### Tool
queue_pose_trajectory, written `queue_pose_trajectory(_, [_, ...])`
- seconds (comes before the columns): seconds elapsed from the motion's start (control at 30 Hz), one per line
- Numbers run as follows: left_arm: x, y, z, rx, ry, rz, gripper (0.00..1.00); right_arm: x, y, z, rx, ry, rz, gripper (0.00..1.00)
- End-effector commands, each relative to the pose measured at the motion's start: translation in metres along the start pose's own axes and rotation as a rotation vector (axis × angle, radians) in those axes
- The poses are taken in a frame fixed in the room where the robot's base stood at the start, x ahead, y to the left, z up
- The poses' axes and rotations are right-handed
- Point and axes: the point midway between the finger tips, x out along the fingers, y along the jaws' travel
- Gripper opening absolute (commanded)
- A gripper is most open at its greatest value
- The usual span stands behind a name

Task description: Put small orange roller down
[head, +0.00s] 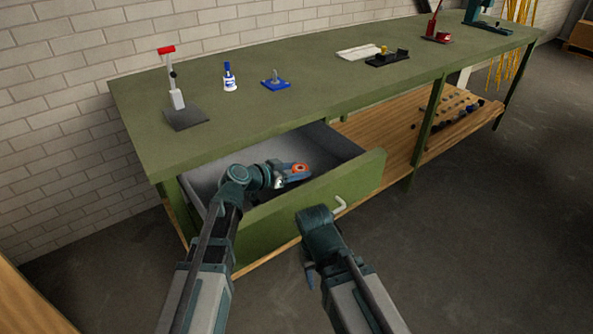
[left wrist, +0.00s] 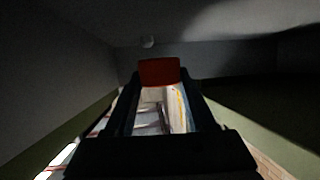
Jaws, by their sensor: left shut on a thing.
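The small orange roller (head: 299,168) is between the fingertips of my left gripper (head: 297,172). My left gripper is shut on it and holds it over or within the open grey-lined drawer (head: 345,146) of the green workbench. In the left wrist view the roller (left wrist: 158,71) shows dark red-orange between the two dark fingers. Whether it touches the drawer floor I cannot tell. My right gripper (head: 309,275) is low in front of the drawer, partly hidden by its own arm; its jaws are not clear.
The green drawer front (head: 285,203) with its white handle (head: 340,205) stands out from the bench. A wooden shelf (head: 395,130) lies below.

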Motion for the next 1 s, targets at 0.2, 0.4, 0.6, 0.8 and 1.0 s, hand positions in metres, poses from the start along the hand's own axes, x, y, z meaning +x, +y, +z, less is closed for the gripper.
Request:
queue_pose_trajectory(0.2, [0.001,0.0,0.003,0.0,0.0,0.0,0.6,0.003,0.0,0.0,0.0,0.0,0.0,0.5])
queue_pose_trajectory(0.4, [0.001,0.0,0.003,0.0,0.0,0.0,0.85,0.003,0.0,0.0,0.0,0.0,0.0,0.5])
queue_pose_trajectory(0.6, [0.001,0.0,0.003,0.0,0.0,0.0,0.85,0.003,0.0,0.0,0.0,0.0,0.0,0.5])
queue_pose_trajectory(0.8, [-0.005,0.0,-0.011,0.0,0.0,0.0,0.85,-0.012,0.001,0.001,0.0,0.0,0.0,0.5])
queue_pose_trajectory(1.0, [-0.049,0.001,-0.012,-0.003,0.0,-0.004,0.85,-0.029,0.003,0.002,0.0,0.0,0.0,0.5])
